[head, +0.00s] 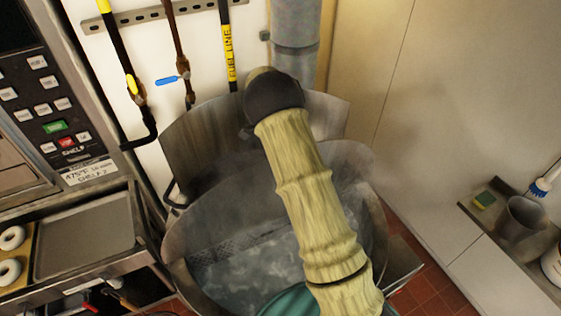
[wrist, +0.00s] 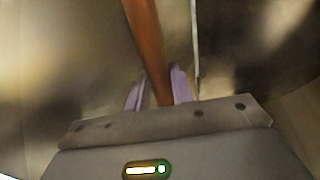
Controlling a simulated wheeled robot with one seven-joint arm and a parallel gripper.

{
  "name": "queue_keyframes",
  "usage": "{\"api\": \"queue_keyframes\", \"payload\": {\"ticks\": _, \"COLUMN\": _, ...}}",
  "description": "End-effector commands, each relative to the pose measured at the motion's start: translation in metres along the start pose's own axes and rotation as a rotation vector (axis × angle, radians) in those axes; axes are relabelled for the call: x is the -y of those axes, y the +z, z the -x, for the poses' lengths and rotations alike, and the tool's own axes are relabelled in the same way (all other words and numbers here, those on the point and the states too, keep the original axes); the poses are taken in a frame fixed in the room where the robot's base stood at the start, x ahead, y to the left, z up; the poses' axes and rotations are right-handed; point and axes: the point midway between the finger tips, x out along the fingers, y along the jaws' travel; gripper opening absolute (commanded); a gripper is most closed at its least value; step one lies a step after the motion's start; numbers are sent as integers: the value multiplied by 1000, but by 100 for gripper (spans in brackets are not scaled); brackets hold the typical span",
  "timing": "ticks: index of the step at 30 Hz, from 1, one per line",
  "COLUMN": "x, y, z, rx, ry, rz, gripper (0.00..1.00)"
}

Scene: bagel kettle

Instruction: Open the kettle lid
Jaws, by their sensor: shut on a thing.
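The large steel kettle (head: 180,262) stands open in the head view, with bubbling water (head: 235,265) showing inside. Its lid (head: 195,140) appears raised at the back, tilted up behind the rim. My sleeved arm reaches across the kettle to the lid, hiding its middle, and the gripper itself is hidden there. In the wrist view my gripper (wrist: 158,88) has its purple fingers on both sides of an orange-brown bar (wrist: 146,35), shut on it. The bar looks like a handle; its attachment to the lid is not visible.
Pipes with a blue valve handle (head: 168,80) and a yellow-marked fuel line (head: 229,50) run down the wall. A tray (head: 85,235) and bagels (head: 12,238) are at left. A shelf (head: 505,248) with a cup (head: 521,217) and sponge (head: 485,200) is at right.

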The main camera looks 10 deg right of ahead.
Motion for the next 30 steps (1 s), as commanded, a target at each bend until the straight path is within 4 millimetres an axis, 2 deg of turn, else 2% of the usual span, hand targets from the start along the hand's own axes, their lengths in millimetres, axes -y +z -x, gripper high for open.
{"api": "queue_keyframes", "payload": {"ticks": 1, "x": 1, "y": 1, "z": -8, "rx": 2, "ry": 8, "rz": 1, "gripper": 0}}
{"api": "queue_keyframes", "payload": {"ticks": 5, "x": 0, "y": 1, "z": -8, "rx": 2, "ry": 9, "rz": 1, "gripper": 0}}
{"api": "queue_keyframes", "payload": {"ticks": 6, "x": 0, "y": 1, "z": -8, "rx": 2, "ry": 9, "rz": 1, "gripper": 27}}
{"api": "queue_keyframes", "payload": {"ticks": 9, "x": 0, "y": 1, "z": -7, "rx": 1, "ry": 8, "rz": 1, "gripper": 44}}
{"api": "queue_keyframes", "payload": {"ticks": 22, "x": 1, "y": 0, "z": 4, "rx": 0, "ry": 3, "rz": 0, "gripper": 44}}
{"api": "queue_keyframes", "payload": {"ticks": 30, "x": 3, "y": 0, "z": 45, "rx": -1, "ry": 0, "rz": 0, "gripper": 44}}
